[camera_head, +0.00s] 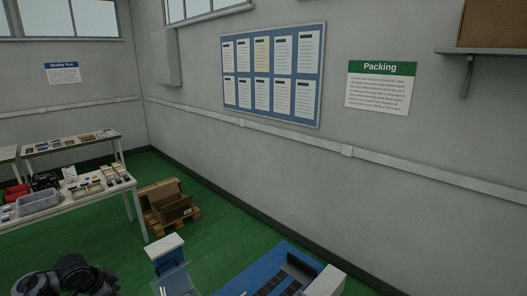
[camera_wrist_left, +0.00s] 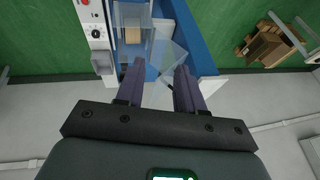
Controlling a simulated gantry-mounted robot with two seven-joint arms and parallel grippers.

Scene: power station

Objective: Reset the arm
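My left gripper (camera_wrist_left: 158,72) shows in the left wrist view, with its two dark purple fingers apart and nothing held between them. Beyond the fingertips is a blue and white machine (camera_wrist_left: 204,40) with a clear panel and a control face. A brown box (camera_wrist_left: 134,34) sits within the machine. In the head view, part of my dark arm shows at the bottom left, but I cannot make out its fingers there. My right arm and gripper are not in either view.
In the head view, the blue machine (camera_head: 262,280) stands at the bottom centre. A white table (camera_head: 95,196) with a grey bin (camera_head: 38,202) and small items is at the left. A wooden pallet with cardboard (camera_head: 170,205) lies near the wall. Green floor (camera_head: 120,240) between them is clear.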

